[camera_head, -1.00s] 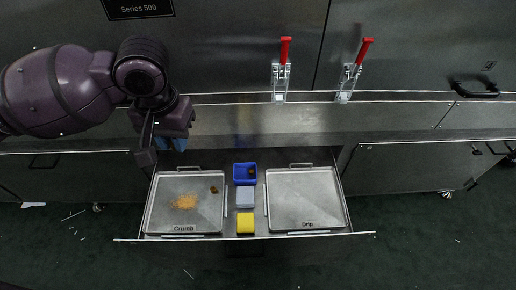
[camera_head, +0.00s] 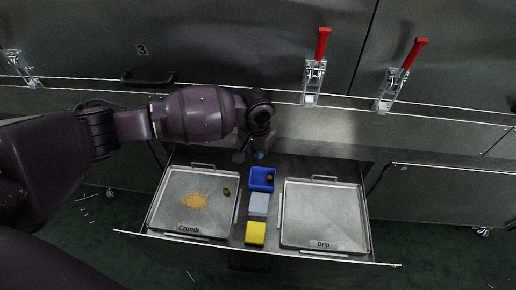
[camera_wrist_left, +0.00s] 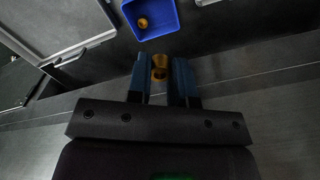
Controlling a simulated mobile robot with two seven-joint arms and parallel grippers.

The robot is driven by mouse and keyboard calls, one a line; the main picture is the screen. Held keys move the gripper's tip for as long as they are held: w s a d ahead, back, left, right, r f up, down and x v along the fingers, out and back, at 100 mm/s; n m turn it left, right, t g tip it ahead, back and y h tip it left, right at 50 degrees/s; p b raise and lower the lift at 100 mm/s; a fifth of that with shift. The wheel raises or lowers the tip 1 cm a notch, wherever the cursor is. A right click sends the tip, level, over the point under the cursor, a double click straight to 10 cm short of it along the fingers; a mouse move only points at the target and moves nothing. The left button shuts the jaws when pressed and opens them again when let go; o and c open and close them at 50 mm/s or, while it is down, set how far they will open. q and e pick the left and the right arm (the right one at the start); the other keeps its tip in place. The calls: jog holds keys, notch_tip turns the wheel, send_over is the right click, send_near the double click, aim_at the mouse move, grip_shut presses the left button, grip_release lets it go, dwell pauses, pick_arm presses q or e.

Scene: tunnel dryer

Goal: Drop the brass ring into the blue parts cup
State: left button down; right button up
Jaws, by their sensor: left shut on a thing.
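The blue parts cup (camera_head: 261,188) sits in the open drawer between the two trays, at the back of a short row. A small brass-coloured piece (camera_head: 269,177) lies inside it. My left gripper (camera_head: 253,156) is just behind the cup, its fingertips partly hidden by the wrist. In the left wrist view its blue fingers are shut on the brass ring (camera_wrist_left: 160,68), apart from the cup (camera_wrist_left: 168,25) and on the near side of it. The piece in the cup (camera_wrist_left: 143,23) shows there too. My right gripper is not in view.
The Crumb tray (camera_head: 165,208), with orange crumbs and a small brown piece (camera_head: 226,191), is left of the cup. The Drip tray (camera_head: 322,215) is right. A grey-blue block (camera_head: 258,204) and a yellow block (camera_head: 255,233) stand in front. Red-handled clamps (camera_head: 322,45) are above.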

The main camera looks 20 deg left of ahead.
pick_arm(q)
jog(key=shift+f, duration=0.65)
notch_tip(320, 180, down, 4)
jog(key=b, duration=0.3)
jog(key=shift+f, duration=0.2)
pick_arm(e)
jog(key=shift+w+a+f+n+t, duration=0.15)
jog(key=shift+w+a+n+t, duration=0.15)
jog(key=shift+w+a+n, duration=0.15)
pick_arm(q)
jog(key=c, duration=0.9)
grip_release()
jog(key=shift+c, duration=0.2)
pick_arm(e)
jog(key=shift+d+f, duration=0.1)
